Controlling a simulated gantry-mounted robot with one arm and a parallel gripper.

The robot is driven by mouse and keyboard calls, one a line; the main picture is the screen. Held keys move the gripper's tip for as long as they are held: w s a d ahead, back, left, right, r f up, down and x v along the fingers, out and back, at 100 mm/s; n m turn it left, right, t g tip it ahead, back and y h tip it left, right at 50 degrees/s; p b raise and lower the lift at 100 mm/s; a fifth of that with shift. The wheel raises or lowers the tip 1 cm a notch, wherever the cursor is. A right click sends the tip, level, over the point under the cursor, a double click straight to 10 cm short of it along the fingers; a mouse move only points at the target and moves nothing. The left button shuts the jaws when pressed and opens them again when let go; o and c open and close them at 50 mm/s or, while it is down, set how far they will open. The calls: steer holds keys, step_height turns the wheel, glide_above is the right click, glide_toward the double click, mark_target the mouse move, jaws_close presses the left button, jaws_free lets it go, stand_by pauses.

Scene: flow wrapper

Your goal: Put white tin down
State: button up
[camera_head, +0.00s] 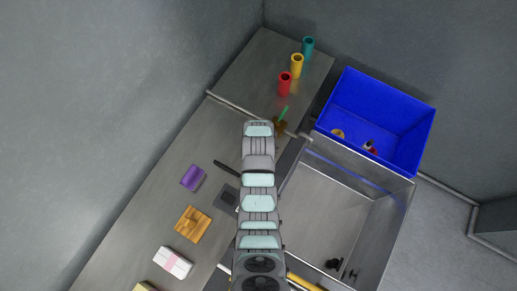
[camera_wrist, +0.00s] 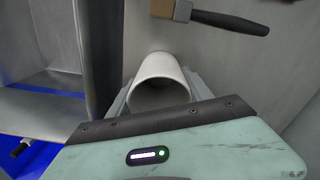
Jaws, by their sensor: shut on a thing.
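A white tin (camera_wrist: 160,68) shows in the wrist view, its open round end facing the camera. My gripper (camera_wrist: 160,97) is shut on it, with grey fingers on either side of the tin. The far end of the tin is seen against a grey surface; I cannot tell whether it touches that surface. In the head view my arm covers the gripper, and the tin is hidden there.
Red (camera_head: 285,84), yellow (camera_head: 297,66) and teal (camera_head: 308,47) cups stand at the table's far end. A green-handled brush (camera_head: 281,121) lies near my arm. A blue bin (camera_head: 413,134) stands right. Purple (camera_head: 193,178) and wooden (camera_head: 193,224) blocks lie left. A black handle (camera_wrist: 235,21) is near the tin.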

steer(key=o, duration=1.4)
steer(key=shift+f, duration=0.15)
